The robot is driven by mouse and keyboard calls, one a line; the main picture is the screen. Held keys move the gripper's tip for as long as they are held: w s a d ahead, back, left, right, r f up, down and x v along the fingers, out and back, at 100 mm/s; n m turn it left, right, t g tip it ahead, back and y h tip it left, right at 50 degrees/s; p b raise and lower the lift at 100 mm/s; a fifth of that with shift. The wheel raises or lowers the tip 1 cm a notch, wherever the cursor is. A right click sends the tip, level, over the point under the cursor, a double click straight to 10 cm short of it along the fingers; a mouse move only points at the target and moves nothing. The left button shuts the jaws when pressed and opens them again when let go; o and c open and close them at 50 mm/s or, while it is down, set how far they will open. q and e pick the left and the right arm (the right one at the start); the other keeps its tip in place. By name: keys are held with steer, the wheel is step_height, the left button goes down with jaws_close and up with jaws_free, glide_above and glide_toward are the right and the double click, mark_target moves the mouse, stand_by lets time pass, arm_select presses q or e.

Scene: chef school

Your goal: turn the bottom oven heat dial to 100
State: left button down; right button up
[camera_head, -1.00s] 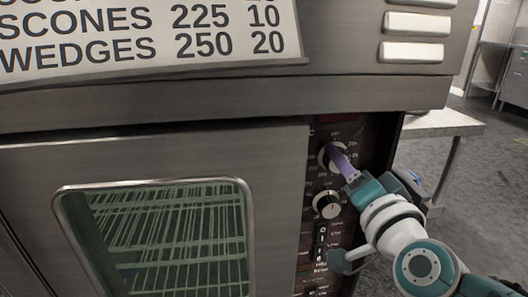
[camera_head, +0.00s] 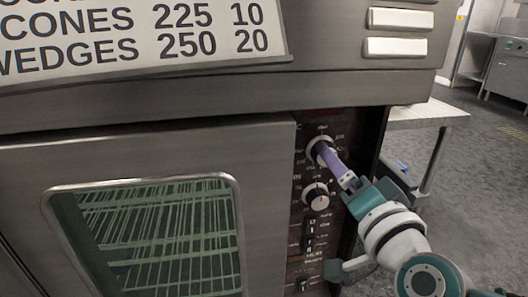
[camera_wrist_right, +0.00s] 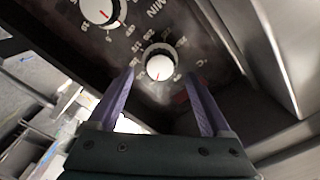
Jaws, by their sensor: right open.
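The oven heat dial (camera_head: 313,154) is the upper of two round white-faced knobs on the dark control panel, right of the oven door. In the right wrist view the dial (camera_wrist_right: 159,66) shows with a ring of numbers and a °C mark; its exact setting is too small to read. My right gripper (camera_head: 323,150) is at this dial, its purple fingers partly covering it in the head view. In the wrist view the right gripper (camera_wrist_right: 161,74) is open, with its fingertips apart on either side of the dial; contact cannot be told. My left gripper is out of view.
A second knob (camera_head: 316,196), the minute timer, sits just below, with several switches under it. The oven door (camera_head: 150,160) with its window is shut. A recipe sign (camera_head: 130,40) hangs above. A steel table (camera_head: 428,114) stands at the right, beside open floor.

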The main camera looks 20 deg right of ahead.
steer(key=p+v, duration=0.1)
steer(key=v, duration=0.6)
steer(key=shift+s, duration=0.1)
